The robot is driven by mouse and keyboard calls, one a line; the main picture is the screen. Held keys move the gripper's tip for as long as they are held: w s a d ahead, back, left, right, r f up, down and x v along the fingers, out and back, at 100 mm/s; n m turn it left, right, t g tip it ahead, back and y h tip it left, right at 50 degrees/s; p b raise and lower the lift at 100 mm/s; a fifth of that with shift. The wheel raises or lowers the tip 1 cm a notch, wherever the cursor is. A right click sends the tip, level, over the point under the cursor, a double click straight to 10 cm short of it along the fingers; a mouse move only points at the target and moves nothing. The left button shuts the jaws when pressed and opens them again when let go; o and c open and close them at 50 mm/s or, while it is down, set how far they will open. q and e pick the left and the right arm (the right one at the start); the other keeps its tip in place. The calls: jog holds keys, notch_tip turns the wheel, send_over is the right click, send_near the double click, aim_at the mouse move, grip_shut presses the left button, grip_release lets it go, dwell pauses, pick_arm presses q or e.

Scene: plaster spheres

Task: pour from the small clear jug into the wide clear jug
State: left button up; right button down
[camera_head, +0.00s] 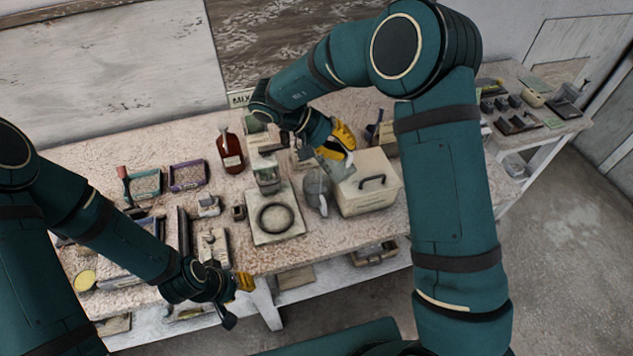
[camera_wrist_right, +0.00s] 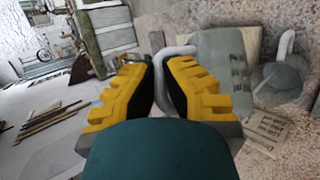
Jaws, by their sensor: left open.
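My right gripper (camera_head: 340,137) is shut on the handle of the small clear jug (camera_head: 331,162), above the table beside the cream box. In the right wrist view the yellow fingers (camera_wrist_right: 160,82) close around the handle, and the jug's marked wall (camera_wrist_right: 222,70) shows to their right. The wide clear jug (camera_head: 317,190) stands on the table just below the small jug in the head view. It also shows in the right wrist view (camera_wrist_right: 280,82). I cannot tell the liquid level in either jug. My left gripper (camera_head: 243,283) is open and empty near the table's front edge.
A cream box (camera_head: 375,199) with a dark handle stands close to the right of the wide jug. A pale board (camera_head: 258,235) with a black ring (camera_head: 275,218) lies to the left. A red-brown bottle (camera_head: 230,150) and trays (camera_head: 188,176) stand farther left.

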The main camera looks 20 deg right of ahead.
aim_at(335, 139)
jog(key=shift+w+r, duration=0.1)
dwell(0.4)
jog(key=shift+w+a+r+g+h, duration=0.2)
jog(key=shift+w+r+g+h, duration=0.1)
jog(key=shift+w+n, duration=0.1)
jog(key=shift+n, duration=0.2)
dwell(0.3)
jog(key=shift+w+a+r+g+h, duration=0.15)
jog(key=shift+w+r+g+h, duration=0.1)
jog(key=shift+w+g+h, duration=0.05)
jog(key=shift+w, duration=0.1)
dwell(0.5)
jog(key=shift+w+a+r+n+g+h, duration=0.2)
jog(key=shift+w+r+n+g+h, duration=0.1)
jog(key=shift+w+n+g, duration=0.1)
dwell(0.5)
jog(key=shift+w+a+r+g, duration=0.2)
jog(key=shift+w+g, duration=0.1)
jog(key=shift+w, duration=0.1)
